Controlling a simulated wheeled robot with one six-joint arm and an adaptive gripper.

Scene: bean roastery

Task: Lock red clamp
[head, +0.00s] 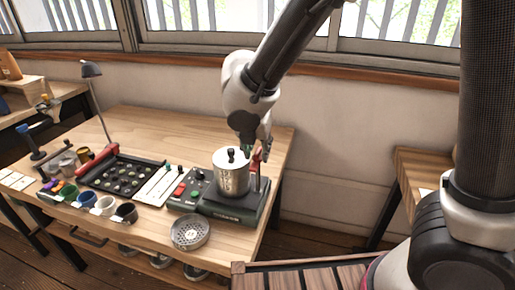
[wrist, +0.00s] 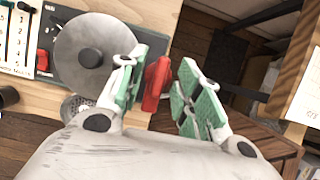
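The red clamp (wrist: 155,84) stands beside a lidded metal pot, at the pot's right in the wrist view. In the head view the red clamp (head: 257,160) shows as a thin red upright piece, partly hidden by my gripper. My gripper (wrist: 160,88) is open, with its green-padded fingers on either side of the clamp. The left finger looks close to the clamp, and a gap shows on the right. In the head view my gripper (head: 254,150) points down just right of the pot. The metal pot (head: 231,180) has a black knob and sits on a dark base (head: 236,207).
A control panel (head: 190,190) with red and green buttons adjoins the base. A perforated round dish (head: 190,232) lies in front. Several cups (head: 106,205), a bean tray (head: 122,178) and a lamp (head: 92,70) stand at left. The table's right edge is close to the clamp.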

